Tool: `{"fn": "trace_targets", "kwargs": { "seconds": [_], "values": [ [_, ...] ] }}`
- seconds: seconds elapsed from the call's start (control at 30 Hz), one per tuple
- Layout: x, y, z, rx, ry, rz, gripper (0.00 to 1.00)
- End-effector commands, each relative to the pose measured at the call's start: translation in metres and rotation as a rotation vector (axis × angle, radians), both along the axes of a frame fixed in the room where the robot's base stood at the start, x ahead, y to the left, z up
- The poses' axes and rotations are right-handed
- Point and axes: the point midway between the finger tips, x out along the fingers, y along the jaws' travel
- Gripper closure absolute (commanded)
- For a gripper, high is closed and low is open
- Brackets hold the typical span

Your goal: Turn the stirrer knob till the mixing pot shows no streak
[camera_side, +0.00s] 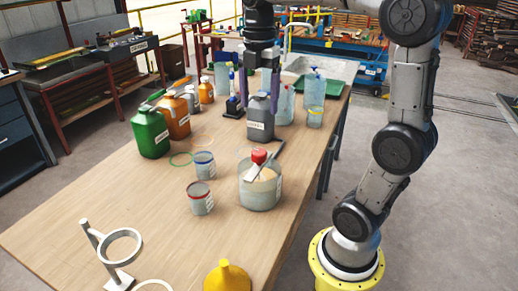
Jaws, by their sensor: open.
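The mixing pot (261,192) is a clear, wide vessel near the table's right edge, holding something pale beige. A red knob (259,156) sits on top of it, with a grey bar beside it; I take this as the stirrer knob. The picture is too small to tell whether a streak shows in the pot. My gripper (257,97) points down with purplish fingers apart, farther back on the table than the pot. It is above or behind a grey labelled bottle (261,121), whose top overlaps the fingers' gap; I cannot tell whether they touch. My gripper is clear of the knob.
Green (150,133) and orange (175,118) jugs stand to the left. A ring stand (118,250) and a yellow funnel (227,277) are at the front. The left front tabletop is clear.

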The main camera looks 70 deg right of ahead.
Motion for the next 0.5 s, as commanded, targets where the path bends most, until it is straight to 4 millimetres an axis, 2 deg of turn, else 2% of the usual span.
{"fn": "trace_targets", "kwargs": {
  "seconds": [0.5],
  "values": [
    [-0.0003,0.0001,0.0004,0.002,0.000,-1.228,0.20]
  ]
}}
